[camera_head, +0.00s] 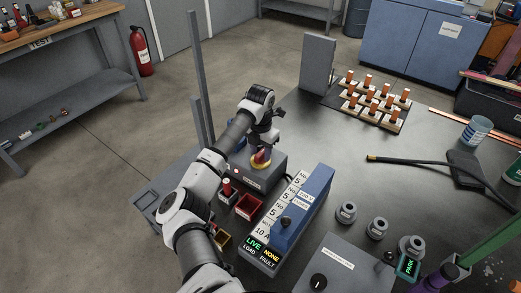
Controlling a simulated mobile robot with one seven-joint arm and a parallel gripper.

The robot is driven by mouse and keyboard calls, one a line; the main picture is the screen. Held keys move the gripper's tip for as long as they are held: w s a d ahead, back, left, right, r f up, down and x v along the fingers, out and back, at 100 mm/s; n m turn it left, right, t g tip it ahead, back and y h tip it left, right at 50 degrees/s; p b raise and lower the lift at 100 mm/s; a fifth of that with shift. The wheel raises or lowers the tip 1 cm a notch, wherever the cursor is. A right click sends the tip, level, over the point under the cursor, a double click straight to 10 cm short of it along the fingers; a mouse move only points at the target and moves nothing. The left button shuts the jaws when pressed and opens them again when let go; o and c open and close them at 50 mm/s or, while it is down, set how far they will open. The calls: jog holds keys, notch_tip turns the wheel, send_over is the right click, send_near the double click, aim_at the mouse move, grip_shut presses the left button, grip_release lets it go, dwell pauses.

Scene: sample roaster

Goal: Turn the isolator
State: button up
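The isolator (261,162) looks like a red handle on a yellow round base. It sits on top of a grey box (270,176) with a small white label on its front. My arm reaches in from the bottom of the view, and my gripper (262,147) points down right over the red handle. The fingers are small and dark here. I cannot tell whether they touch the handle or how far apart they are. The handle's upper part is partly hidden by my gripper.
A blue-topped panel (305,205) with a "LIVE NONE" display stands right of the grey box. Small bins, including a red one (249,206), lie in front. Grey knobbed weights (346,212) and a grey upright plate (318,63) stand on the bench. The bench's middle right is mostly clear.

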jog(key=shift+c, duration=0.3)
grip_shut()
jog(key=shift+n, duration=0.3)
jog(key=n, duration=0.3)
jog(key=shift+r+n+p, duration=0.1)
jog(key=shift+n+p, duration=0.2)
jog(key=n, duration=0.4)
jog(key=shift+n+p, duration=0.3)
jog(key=n, duration=0.4)
jog(key=shift+p, duration=0.35)
jog(key=shift+n+p, duration=0.45)
jog(key=shift+n, duration=2.05)
